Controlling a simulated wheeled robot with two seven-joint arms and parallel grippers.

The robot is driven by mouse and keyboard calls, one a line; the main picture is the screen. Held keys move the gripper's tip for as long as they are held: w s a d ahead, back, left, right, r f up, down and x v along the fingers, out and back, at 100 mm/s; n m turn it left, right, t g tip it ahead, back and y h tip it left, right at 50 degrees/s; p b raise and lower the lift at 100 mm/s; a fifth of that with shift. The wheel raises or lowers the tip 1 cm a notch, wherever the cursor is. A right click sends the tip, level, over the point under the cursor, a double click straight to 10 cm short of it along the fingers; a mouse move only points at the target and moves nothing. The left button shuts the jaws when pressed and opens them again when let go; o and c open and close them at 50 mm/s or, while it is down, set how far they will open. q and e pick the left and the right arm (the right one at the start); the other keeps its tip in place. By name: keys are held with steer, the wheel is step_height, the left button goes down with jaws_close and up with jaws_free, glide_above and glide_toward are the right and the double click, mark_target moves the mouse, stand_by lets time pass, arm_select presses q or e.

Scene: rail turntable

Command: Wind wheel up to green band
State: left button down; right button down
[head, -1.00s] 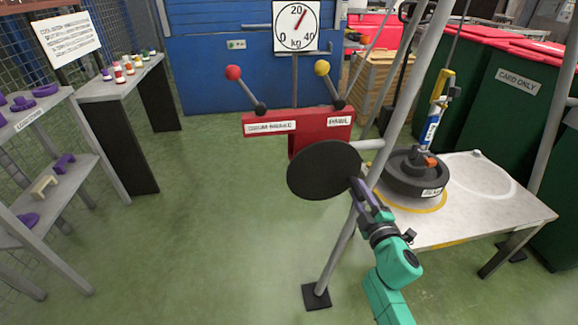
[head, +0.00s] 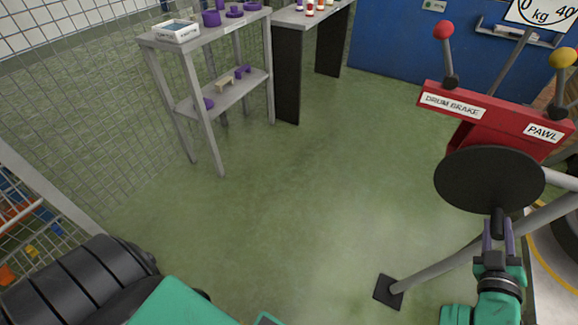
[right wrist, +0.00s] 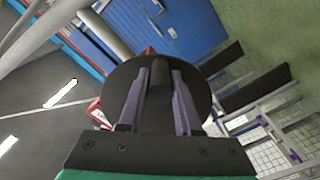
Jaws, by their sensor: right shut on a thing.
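The dark crank disc (head: 489,180) stands at the right below the red lever box, and fills the middle of the right wrist view (right wrist: 190,82). My right gripper (head: 497,235) is shut on the crank handle (head: 497,222), at the disc's lower edge; in the right wrist view its purple fingers flank the dark handle (right wrist: 160,95). The dark wheel (head: 569,225) is mostly cut off at the right edge. The dial (head: 543,12) is cut off at the top, its needle hidden. No green band shows. My left gripper is out of view; only my arm shows.
The red lever box (head: 495,115) carries a red-knobbed drum brake lever (head: 443,30) and a yellow-knobbed pawl lever (head: 564,57). A grey frame leg (head: 450,262) slants below the disc. Shelves (head: 225,95) stand at the left; the green floor between is clear.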

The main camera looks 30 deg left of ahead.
steer(key=shift+s+a+f, duration=0.1)
steer(key=shift+f, duration=0.3)
steer(key=shift+a+f+m, duration=0.4)
steer(key=shift+a+m, duration=0.15)
steer(key=shift+m, duration=0.35)
steer(key=shift+a+f+m, duration=0.35)
steer(key=shift+a+m, duration=0.2)
steer(key=shift+m, duration=0.35)
steer(key=shift+c, duration=2)
jaws_free()
steer(key=shift+r, duration=0.15)
steer(key=s+p, duration=0.3)
steer(key=s, duration=0.4)
steer(key=shift+s+r, duration=0.15)
steer(key=shift+s, duration=0.25)
